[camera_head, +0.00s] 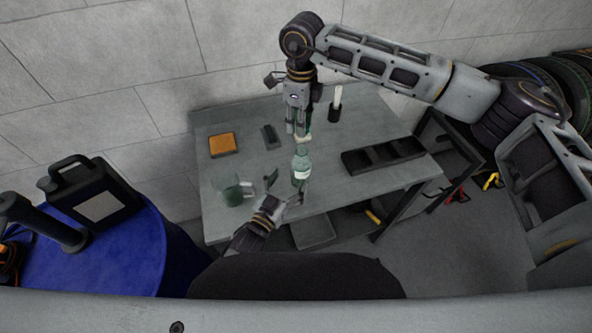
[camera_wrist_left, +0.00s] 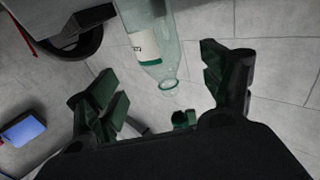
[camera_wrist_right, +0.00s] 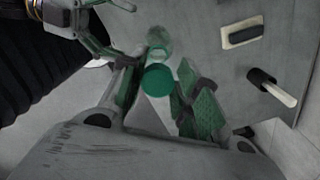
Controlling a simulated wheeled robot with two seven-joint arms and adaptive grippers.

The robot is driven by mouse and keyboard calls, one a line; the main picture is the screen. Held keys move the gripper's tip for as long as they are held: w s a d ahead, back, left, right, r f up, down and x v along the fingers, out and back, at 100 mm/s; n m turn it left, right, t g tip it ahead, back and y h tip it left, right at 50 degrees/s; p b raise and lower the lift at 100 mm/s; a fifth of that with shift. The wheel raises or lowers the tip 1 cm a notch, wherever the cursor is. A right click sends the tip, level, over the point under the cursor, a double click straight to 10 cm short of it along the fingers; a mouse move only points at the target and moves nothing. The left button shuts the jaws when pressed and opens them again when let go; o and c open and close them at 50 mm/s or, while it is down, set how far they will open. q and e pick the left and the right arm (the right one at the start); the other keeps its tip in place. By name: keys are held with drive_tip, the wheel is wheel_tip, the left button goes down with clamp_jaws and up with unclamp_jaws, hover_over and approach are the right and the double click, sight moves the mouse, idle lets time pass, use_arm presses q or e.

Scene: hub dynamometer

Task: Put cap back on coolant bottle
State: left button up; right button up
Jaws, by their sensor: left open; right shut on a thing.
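The clear green-tinted bottle (camera_head: 301,168) with a white label stands upright near the table's front edge. Its mouth is uncapped in the left wrist view (camera_wrist_left: 168,85). My right gripper (camera_head: 301,130) points down just above the bottle, shut on the green cap (camera_wrist_right: 158,80). In the right wrist view the cap lies just below the round clear shape of the bottle (camera_wrist_right: 158,42) and partly covers it. I cannot tell whether they touch. My left gripper (camera_head: 285,188) is open at the front of the bottle, its fingers (camera_wrist_left: 160,68) apart on either side of it in the left wrist view.
A green glass mug (camera_head: 232,191) stands left of the bottle. An orange-topped box (camera_head: 222,144), a dark block (camera_head: 270,137) and a black holder (camera_head: 334,112) are farther back on the table (camera_head: 350,190). A black compartment tray (camera_head: 383,156) lies right. A blue drum (camera_head: 140,240) bears a black jug (camera_head: 95,198).

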sight(297, 169)
use_arm(q)
drive_tip(key=shift+x, duration=4.25)
drive_tip(key=shift+c, duration=0.5)
drive_tip(key=c, duration=1.5)
drive_tip(key=shift+o, duration=0.2)
use_arm(e)
drive_tip(key=shift+f, duration=2.55)
